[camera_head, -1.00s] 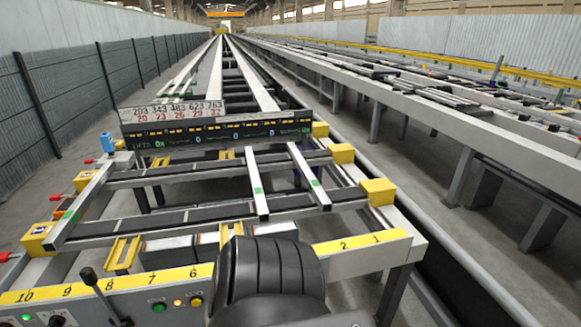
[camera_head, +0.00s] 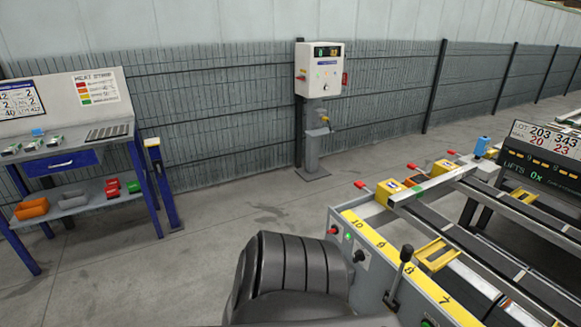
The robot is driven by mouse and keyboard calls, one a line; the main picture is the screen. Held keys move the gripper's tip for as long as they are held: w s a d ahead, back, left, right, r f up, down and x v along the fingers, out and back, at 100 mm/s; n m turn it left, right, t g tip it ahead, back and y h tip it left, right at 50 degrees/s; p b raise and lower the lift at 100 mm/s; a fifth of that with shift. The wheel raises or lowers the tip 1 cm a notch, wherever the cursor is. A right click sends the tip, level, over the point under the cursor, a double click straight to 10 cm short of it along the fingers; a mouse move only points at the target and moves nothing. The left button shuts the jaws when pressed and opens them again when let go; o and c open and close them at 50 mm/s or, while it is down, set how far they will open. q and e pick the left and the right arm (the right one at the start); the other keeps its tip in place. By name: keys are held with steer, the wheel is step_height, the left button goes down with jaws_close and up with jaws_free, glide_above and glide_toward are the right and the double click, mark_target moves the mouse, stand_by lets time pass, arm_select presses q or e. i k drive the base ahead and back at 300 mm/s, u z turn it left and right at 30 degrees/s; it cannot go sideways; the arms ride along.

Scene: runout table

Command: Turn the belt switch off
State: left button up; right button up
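No switch is clearly labelled as the belt switch at this size. The runout table's front control panel (camera_head: 375,262) at lower right carries a black knob (camera_head: 359,256), a red button (camera_head: 332,231) and a black-handled lever (camera_head: 406,253). A grey control box (camera_head: 319,69) stands on a post by the fence, with a small display, a knob (camera_head: 323,88) and a red part on its right side. I cannot read the switch positions. Neither of my grippers is in view.
A blue-legged workbench (camera_head: 70,148) with bins stands at left. A mesh fence (camera_head: 220,125) runs behind. The concrete floor (camera_head: 225,230) between bench and table is clear. Yellow blocks and red-tipped parts line the table's end. A black ribbed form fills the bottom centre.

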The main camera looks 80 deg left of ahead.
mark_target(334, 230)
steer(key=u, duration=2.05)
